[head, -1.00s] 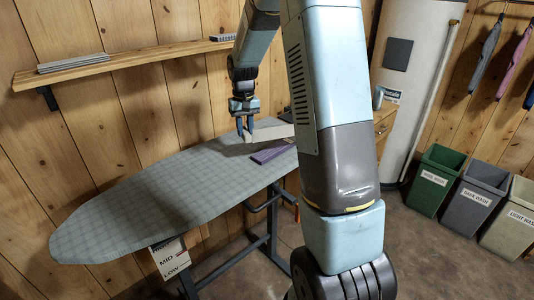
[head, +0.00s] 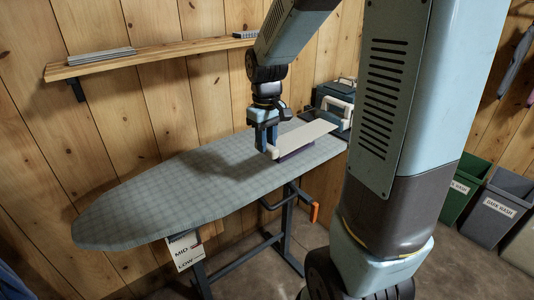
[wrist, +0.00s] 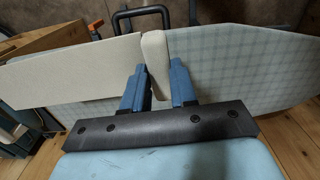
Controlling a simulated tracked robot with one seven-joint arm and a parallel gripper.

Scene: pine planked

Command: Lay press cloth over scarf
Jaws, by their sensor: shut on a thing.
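The cream press cloth (head: 310,133) is a flat, stiff-looking sheet over the right part of the ironing board (head: 130,205). My gripper (head: 266,150) is shut on its thicker left edge, and the sheet reaches away to the right. In the wrist view the cloth (wrist: 70,72) spreads left from the edge between my fingers (wrist: 155,88). The purple scarf (head: 296,155) shows as a narrow strip under the cloth's front side. The cloth hides the rest of it. I cannot tell whether the cloth touches the scarf.
A dark device with a pale handle (head: 340,103) stands at the board's right end. A wooden shelf (head: 150,57) runs along the plank wall behind. A green bin (head: 458,188) and a grey bin (head: 492,208) stand on the floor at right. The board's left part is clear.

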